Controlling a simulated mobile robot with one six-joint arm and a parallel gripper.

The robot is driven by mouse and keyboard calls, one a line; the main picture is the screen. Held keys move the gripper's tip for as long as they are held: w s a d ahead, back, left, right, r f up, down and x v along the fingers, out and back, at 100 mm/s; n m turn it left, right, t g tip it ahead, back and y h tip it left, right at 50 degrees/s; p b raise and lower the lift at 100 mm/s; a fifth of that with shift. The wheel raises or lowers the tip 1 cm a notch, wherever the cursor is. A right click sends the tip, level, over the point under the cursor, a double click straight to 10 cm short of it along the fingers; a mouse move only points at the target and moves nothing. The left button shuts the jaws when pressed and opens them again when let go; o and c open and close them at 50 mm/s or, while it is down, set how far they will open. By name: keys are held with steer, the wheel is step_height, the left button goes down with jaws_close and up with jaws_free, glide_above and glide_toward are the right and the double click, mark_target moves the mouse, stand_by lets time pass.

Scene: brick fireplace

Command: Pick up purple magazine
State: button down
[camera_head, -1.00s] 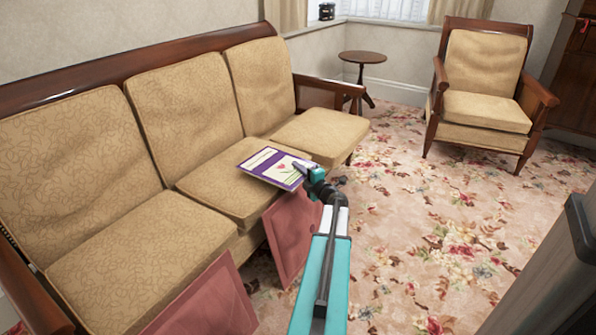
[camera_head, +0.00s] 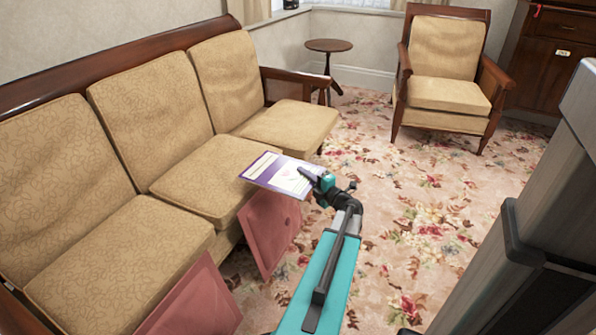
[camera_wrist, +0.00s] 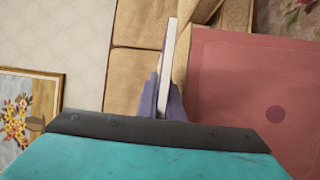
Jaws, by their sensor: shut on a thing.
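The purple magazine (camera_head: 272,175) has a pale cover with a purple border. My gripper (camera_head: 310,176) is shut on its right edge in the head view. The magazine looks held above the sofa's middle seat cushion, reaching past the front of the seat. In the wrist view the magazine (camera_wrist: 168,60) shows edge-on as a thin pale strip between the purplish fingers (camera_wrist: 163,105). Most of its cover is hidden there.
The tan sofa (camera_head: 110,230) with a wooden frame fills the left. Red cushions (camera_head: 268,230) lean against its front. A tan armchair (camera_head: 445,92) and a small round table (camera_head: 329,46) stand farther back.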

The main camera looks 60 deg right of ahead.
mark_target(276, 173)
steer(key=shift+w, duration=0.1)
stand_by(0.8)
